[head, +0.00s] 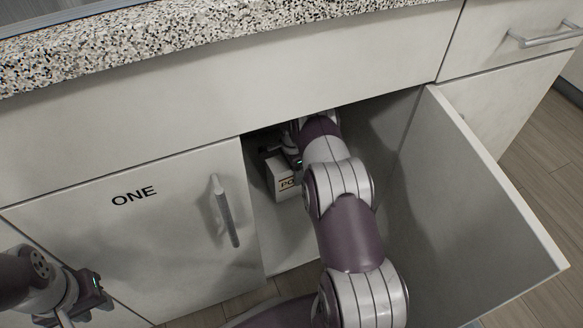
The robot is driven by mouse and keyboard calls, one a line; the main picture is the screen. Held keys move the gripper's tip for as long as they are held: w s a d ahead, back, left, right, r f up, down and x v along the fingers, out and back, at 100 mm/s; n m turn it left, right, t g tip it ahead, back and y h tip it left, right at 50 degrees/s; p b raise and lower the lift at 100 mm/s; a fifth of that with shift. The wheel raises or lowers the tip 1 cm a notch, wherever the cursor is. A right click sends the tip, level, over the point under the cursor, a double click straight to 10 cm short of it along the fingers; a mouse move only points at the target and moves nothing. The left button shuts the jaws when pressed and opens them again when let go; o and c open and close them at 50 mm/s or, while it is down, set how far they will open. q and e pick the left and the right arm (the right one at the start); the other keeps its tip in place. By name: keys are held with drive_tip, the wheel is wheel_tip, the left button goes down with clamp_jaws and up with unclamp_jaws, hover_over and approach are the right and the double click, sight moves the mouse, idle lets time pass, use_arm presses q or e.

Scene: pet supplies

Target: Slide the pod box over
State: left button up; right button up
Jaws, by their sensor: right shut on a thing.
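The pod box (284,182) is a small white box with dark letters starting "PO". It stands inside the open cabinet, near the left side of the opening, and is partly hidden behind my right arm. My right gripper (292,157) is inside the cabinet at the top of the box and is shut on it; its fingertips are mostly hidden. My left gripper (78,302) is at the lower left, in front of the closed door and away from the box. Its fingers are too unclear to tell open from shut.
The closed cabinet door (150,220) marked "ONE" has a vertical handle (225,211). The right door (480,215) stands open, swung outward beside my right arm. A speckled countertop (200,35) overhangs above. The cabinet floor (285,245) in front of the box looks clear.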

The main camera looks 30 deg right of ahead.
idle(0.3)
drive_tip(key=o, duration=1.3)
